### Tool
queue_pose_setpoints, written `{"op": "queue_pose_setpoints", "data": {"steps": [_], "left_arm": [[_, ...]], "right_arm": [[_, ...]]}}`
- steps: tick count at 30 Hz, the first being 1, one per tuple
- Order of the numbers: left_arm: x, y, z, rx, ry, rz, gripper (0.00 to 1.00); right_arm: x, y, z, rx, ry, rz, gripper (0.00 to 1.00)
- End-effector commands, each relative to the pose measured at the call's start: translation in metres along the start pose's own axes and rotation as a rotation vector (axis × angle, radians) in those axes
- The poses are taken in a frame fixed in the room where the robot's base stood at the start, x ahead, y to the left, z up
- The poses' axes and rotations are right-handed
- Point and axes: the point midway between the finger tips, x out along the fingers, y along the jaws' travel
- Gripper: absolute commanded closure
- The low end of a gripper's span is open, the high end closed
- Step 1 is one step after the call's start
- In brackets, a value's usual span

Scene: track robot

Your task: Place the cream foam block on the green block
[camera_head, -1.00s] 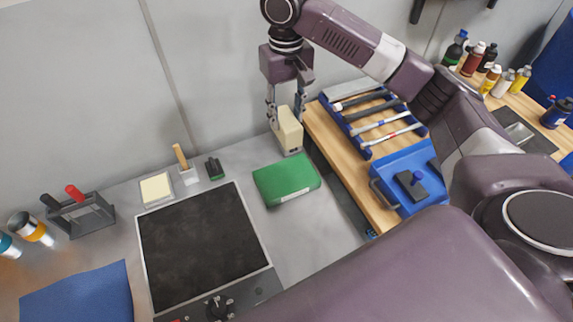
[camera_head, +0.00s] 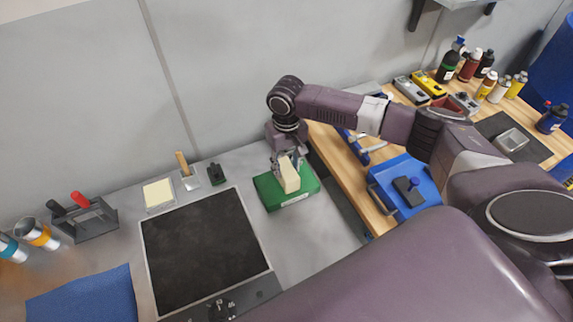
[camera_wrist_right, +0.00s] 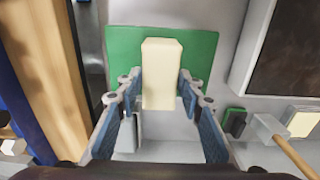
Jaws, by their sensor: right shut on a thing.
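The green block (camera_head: 306,184) lies flat on the grey worktop, right of the dark plate. The cream foam block (camera_head: 290,177) stands upright over its middle; I cannot tell if it touches the green top or hangs just above. My right gripper (camera_head: 288,163) is shut on the cream block from behind and above. In the right wrist view the cream block (camera_wrist_right: 162,70) sits between the fingers of my right gripper (camera_wrist_right: 159,88), with the green block (camera_wrist_right: 202,52) beyond it. My left gripper is not in view.
A dark square plate (camera_head: 203,246) lies left of the green block. The wall is close behind.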

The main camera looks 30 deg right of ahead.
Motion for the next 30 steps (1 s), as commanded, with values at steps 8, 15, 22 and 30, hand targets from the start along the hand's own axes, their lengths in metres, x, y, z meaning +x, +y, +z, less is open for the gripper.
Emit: {"op": "queue_pose_setpoints", "data": {"steps": [8,15,22,30], "left_arm": [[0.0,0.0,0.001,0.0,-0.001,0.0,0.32],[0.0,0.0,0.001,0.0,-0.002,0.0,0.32],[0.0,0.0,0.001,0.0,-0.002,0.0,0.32],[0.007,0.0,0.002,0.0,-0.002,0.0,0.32]], "right_arm": [[0.001,0.0,0.0,-0.001,0.001,-0.001,0.84],[0.003,-0.001,0.0,-0.001,0.001,-0.001,0.48],[0.002,0.0,0.0,-0.001,0.001,-0.001,0.48],[-0.023,-0.001,-0.001,-0.002,0.005,-0.002,0.48]]}}
